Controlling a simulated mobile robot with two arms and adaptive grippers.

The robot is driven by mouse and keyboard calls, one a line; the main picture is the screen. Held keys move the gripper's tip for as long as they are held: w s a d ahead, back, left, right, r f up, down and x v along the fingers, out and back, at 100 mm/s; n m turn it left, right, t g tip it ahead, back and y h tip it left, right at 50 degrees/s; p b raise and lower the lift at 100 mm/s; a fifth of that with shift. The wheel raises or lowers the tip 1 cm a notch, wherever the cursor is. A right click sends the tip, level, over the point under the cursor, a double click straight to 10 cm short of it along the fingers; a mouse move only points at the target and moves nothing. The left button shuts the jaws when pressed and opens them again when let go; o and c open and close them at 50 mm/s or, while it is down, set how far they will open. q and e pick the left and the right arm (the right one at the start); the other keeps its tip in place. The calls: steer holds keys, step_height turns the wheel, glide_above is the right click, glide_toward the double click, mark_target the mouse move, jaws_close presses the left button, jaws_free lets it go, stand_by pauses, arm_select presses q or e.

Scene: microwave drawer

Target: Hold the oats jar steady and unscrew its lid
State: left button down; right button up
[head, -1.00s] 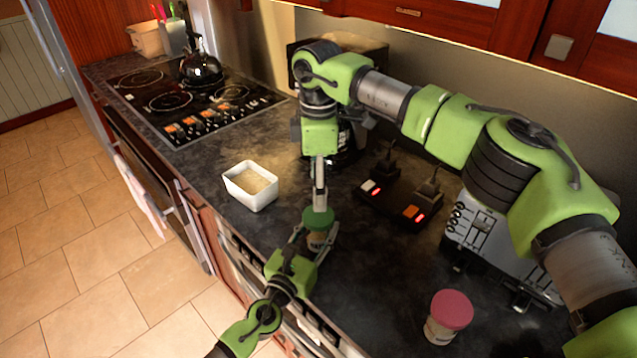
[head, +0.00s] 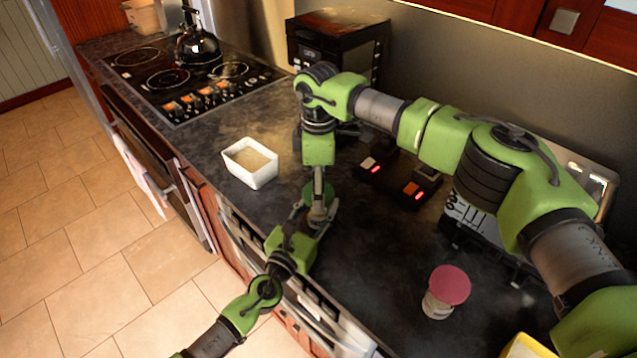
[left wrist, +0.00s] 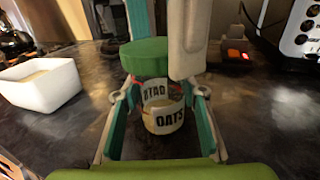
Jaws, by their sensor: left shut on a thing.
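The oats jar (left wrist: 163,118) stands upright on the dark counter in the left wrist view, its label reading OATS. Its green lid (left wrist: 140,57) sits on top, partly covered by a pale finger of my right gripper. In the head view the jar is mostly hidden by the grippers. My left gripper (left wrist: 160,94) is shut on the jar, one finger on each side. My right gripper (head: 318,190) comes down from above, with one finger in front of the lid and another behind it. Whether these fingers press on the lid cannot be told.
A white dish (head: 250,166) stands to the left. A jar with a pink lid (head: 450,285) stands to the right. Behind are a black base with red lights (head: 395,185) and a toaster (head: 468,222). The kettle (head: 198,45) is on the stove. Counter between the jars is clear.

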steer(key=c, duration=1.1)
steer(key=n, duration=0.5)
steer(key=shift+n, duration=0.3)
steer(key=n, duration=0.6)
steer(key=shift+n, duration=0.4)
steer(key=n, duration=0.3)
steer(key=shift+w+n, duration=0.1)
steer(key=shift+n, duration=0.2)
steer(key=n, duration=0.5)
steer(key=shift+r, duration=0.1)
steer(key=n, duration=1.2)
arm_select(q)
steer(key=shift+d, duration=0.1)
arm_select(e)
steer(key=n, duration=2.1)
steer(key=shift+r, duration=0.1)
steer(key=shift+r, duration=0.1)
steer(key=shift+r, duration=1)
